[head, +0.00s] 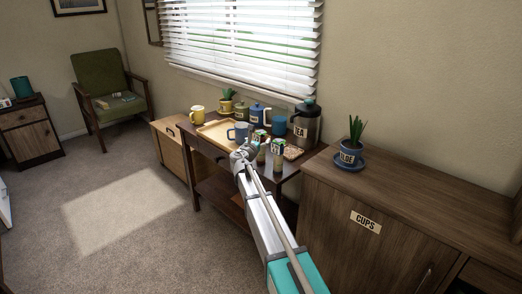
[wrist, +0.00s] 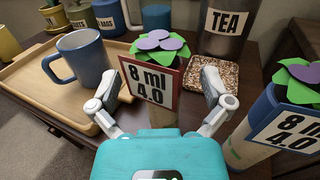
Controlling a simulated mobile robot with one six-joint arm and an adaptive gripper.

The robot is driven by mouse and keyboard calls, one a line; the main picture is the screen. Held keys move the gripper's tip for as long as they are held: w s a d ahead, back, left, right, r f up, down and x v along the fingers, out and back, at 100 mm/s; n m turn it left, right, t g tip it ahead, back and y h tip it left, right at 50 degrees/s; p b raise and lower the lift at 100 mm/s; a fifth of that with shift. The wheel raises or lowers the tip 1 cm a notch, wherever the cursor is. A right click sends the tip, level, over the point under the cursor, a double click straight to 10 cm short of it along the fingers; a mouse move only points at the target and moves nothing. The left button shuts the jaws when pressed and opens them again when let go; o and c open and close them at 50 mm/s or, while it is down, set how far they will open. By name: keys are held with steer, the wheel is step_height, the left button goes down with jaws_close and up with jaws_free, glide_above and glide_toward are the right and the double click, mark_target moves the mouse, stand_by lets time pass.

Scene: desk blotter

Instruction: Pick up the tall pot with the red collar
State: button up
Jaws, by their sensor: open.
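The pot with the red collar (wrist: 177,92) stands upright in the middle of the wrist view, with green leaves and purple petals on top and an "8 ml 4.0" label on its front. A similar pot in the head view (head: 262,137) appears to be it, just beyond my gripper. My gripper (wrist: 160,92) is open and empty, one finger to each side of the pot's lower part, with no contact clear. A lookalike pot with a blue collar (wrist: 262,112) stands nearer on the right; it also shows in the head view (head: 278,158).
A wooden tray (wrist: 30,88) with a blue mug (wrist: 88,65) lies to the left. The TEA canister (wrist: 222,40) stands behind, with a speckled pad (wrist: 228,72) before it. The blue-collared pot leaves little room right of my gripper.

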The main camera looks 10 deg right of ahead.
steer(key=shift+x, duration=0.8)
jaws_close()
stand_by(0.5)
step_height(320, 180, up, 10)
steer(key=p, duration=1)
stand_by(0.6)
